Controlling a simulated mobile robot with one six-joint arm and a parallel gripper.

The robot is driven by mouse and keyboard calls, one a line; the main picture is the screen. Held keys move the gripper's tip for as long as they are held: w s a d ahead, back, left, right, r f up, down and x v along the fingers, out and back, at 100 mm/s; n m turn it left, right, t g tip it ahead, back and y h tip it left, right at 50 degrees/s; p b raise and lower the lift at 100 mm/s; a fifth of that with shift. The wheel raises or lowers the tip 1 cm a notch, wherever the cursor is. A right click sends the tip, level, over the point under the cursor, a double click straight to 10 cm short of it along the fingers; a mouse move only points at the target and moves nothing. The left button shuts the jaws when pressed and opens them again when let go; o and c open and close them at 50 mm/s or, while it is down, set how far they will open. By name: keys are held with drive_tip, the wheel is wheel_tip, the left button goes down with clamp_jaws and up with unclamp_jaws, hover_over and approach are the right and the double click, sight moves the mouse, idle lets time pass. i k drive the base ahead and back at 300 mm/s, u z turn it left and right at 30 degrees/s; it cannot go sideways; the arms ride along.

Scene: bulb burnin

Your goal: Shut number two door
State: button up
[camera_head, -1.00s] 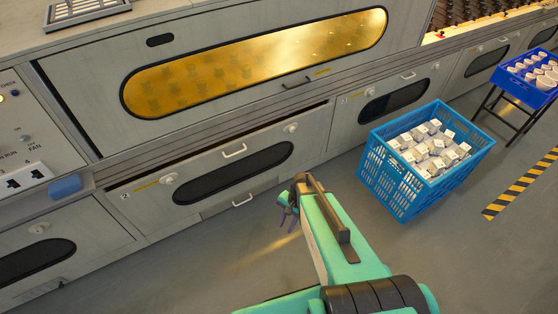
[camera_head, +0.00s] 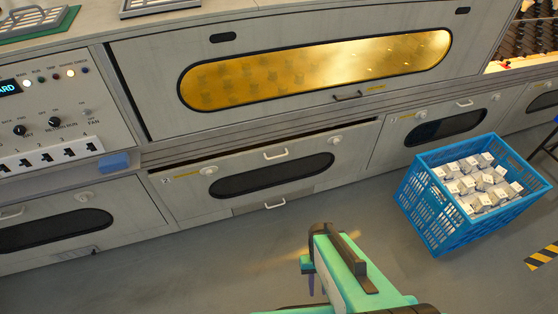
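The middle lower door (camera_head: 240,205) is a grey panel with a dark oval window, a white handle and a round knob. A dark gap runs along its top edge, so it appears slightly ajar at the top. Its small label (camera_head: 166,180) is too small to read surely; it may be a 2. My gripper (camera_head: 316,285) is low over the floor in front of this door, apart from it. Its purple fingers are small and partly hidden by my teal arm, so their opening is unclear.
A blue crate (camera_head: 424,212) of white boxes stands on the floor at right. More lower doors flank the middle one, left (camera_head: 50,228) and right (camera_head: 425,128). A control panel (camera_head: 60,115) is at upper left. Floor between the door and crate is clear.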

sight(250, 176)
drive_tip(key=k, duration=1.3)
drive_tip(key=u, duration=0.4)
drive_tip(key=i, duration=0.45)
drive_tip(key=u, duration=0.65)
drive_tip(key=i, duration=0.9)
drive_tip(key=u, duration=0.15)
